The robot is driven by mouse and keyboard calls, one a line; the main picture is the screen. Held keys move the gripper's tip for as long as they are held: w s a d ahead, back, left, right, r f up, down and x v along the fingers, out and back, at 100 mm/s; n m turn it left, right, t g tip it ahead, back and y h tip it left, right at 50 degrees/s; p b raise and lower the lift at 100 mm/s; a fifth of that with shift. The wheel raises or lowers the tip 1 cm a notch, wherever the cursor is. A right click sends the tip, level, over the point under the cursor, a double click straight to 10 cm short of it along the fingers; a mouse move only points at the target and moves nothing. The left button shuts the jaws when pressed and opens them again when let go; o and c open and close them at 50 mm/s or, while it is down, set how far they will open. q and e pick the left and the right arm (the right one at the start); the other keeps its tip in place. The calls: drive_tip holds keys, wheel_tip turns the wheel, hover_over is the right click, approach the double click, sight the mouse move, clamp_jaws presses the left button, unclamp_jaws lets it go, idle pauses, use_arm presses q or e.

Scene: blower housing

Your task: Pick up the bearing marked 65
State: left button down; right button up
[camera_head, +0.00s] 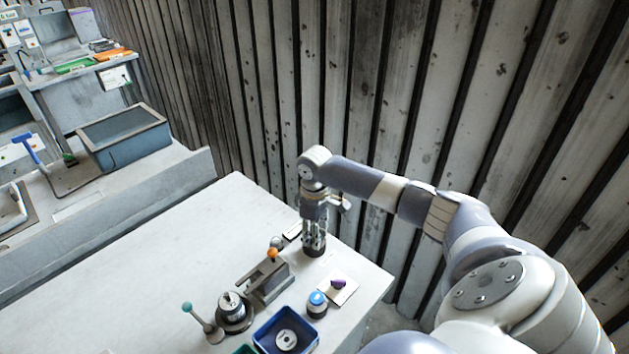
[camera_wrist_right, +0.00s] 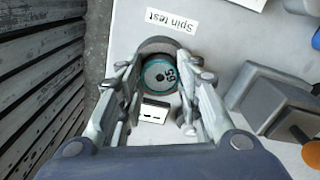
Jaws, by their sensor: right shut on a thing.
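The bearing marked 65 (camera_wrist_right: 160,77) is a round disc with a pale, teal-edged face, seen from above in the right wrist view. It sits in a dark round holder (camera_wrist_right: 160,45) beside a label reading "Spin test". My right gripper (camera_wrist_right: 158,100) points down and is shut on the bearing, one finger on each side. In the head view my right gripper (camera_head: 314,243) is at the table's far right part, over a dark round base. The bearing itself is hard to make out there. My left gripper is not in view.
On the table (camera_head: 130,285) stand a grey fixture with an orange knob (camera_head: 272,254), a teal-knobbed lever (camera_head: 187,307), a round spindle unit (camera_head: 233,308), a blue-topped pot (camera_head: 317,299), a purple piece (camera_head: 338,284) and a blue bin (camera_head: 259,335). A ribbed wall (camera_head: 400,80) rises behind.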

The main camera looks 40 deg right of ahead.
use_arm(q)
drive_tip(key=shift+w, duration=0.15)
